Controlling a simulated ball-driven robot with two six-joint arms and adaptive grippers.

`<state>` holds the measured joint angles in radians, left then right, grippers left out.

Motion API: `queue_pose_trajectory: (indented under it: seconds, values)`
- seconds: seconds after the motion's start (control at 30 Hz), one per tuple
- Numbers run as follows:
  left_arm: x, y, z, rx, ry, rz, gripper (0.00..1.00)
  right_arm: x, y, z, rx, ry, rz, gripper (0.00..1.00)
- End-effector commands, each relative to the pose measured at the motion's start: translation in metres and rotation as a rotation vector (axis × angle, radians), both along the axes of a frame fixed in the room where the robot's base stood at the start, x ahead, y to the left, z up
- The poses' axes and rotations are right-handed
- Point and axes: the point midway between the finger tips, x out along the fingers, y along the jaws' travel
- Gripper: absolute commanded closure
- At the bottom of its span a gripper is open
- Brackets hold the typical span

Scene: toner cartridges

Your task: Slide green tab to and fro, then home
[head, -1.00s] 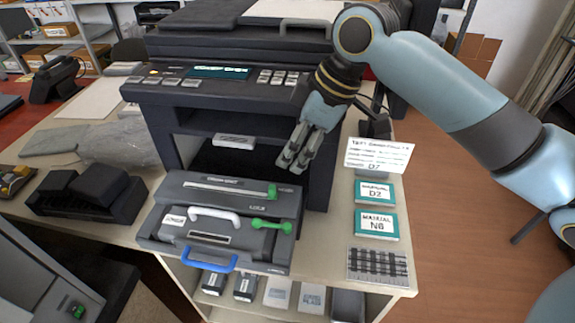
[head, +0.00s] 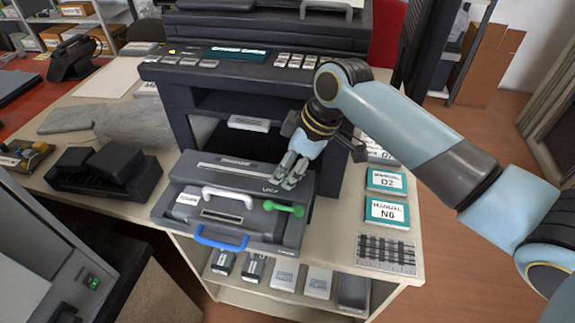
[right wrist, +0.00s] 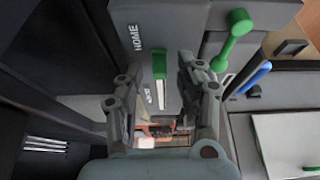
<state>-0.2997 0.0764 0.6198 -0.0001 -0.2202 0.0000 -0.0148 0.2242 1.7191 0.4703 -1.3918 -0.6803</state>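The grey toner unit (head: 180,225) sits pulled out at the front of the printer. A light slot (head: 235,172) runs along its top face. My right gripper (head: 290,180) is down at the right end of this slot and hides the green tab in the head view. In the right wrist view the green tab (right wrist: 159,66) shows between and ahead of the two spread fingers of the right gripper (right wrist: 160,85), with a gap on each side. The word HOME (right wrist: 136,38) is printed beside the tab's end. My left gripper is not in view.
A green dumbbell-shaped lever (head: 284,207), a white handle (head: 228,196) and a blue handle (head: 221,240) lie close in front of the slot. Manual boxes (head: 387,213) stand to the right. The black printer (head: 180,105) rises behind.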

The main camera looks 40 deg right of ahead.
Motion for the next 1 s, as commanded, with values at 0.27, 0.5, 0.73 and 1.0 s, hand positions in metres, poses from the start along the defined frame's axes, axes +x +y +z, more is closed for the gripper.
queue_pose_trajectory:
  seconds: [0.27,0.5,0.73,1.0]
  values:
    - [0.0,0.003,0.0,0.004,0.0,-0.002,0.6,0.0,0.0,0.0,0.0,0.0,0.0,1.0]
    - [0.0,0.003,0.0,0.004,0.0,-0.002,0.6,0.0,0.0,0.0,0.0,0.0,0.0,1.0]
    - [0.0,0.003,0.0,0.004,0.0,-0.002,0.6,0.003,0.002,0.001,0.001,-0.001,0.0,1.0]
    - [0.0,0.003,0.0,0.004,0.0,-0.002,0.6,0.038,0.033,0.002,0.005,-0.003,0.001,1.0]
